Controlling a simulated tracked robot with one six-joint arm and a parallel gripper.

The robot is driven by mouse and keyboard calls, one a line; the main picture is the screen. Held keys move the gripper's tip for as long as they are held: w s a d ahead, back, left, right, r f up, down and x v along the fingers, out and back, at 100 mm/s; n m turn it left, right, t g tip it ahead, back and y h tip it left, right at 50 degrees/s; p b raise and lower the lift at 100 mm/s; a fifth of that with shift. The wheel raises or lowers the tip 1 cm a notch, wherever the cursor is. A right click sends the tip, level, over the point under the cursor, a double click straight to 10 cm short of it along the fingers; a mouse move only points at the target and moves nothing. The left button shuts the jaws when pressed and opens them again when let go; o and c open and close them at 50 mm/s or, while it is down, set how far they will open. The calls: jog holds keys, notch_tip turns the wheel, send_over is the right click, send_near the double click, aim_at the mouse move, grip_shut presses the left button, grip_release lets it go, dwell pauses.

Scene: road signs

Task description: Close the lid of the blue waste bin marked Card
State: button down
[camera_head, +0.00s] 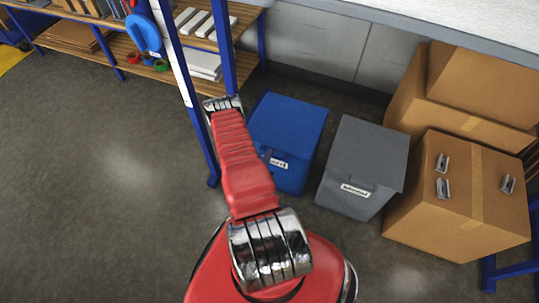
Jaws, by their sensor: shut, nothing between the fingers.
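The blue waste bin (292,128) stands on the floor just right of my arm. Its flat blue top appears to lie down over the body, with no opening visible. A white label (278,163) is on its front; my arm stands close by its left end, and the lettering is too small to read surely. My red arm reaches up along the bin's left side and hides part of that side. It ends in view at a chrome joint by the shelf post. My gripper's fingers do not show.
A closed grey bin (368,150) with a white label stands right of the blue one. Cardboard boxes (455,205) are stacked at the right, with metal pieces on one. A blue-framed shelf (225,45) stands close left of the bin. The floor at left is clear.

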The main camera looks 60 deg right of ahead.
jog(key=shift+s+a+f+y, duration=0.2)
jog(key=shift+a+f, duration=0.15)
jog(key=shift+f, duration=0.15)
jog(key=shift+s+a+f+y, duration=0.2)
jog(key=shift+a+f, duration=0.15)
jog(key=shift+f, duration=0.1)
notch_tip(320, 180, up, 5)
jog(key=d, duration=0.2)
jog(key=a, duration=0.9)
jog(key=shift+w+a+f+h, duration=0.15)
jog(key=shift+a+f+h, duration=0.15)
jog(key=shift+a+h, duration=0.1)
jog(key=shift+d, duration=0.1)
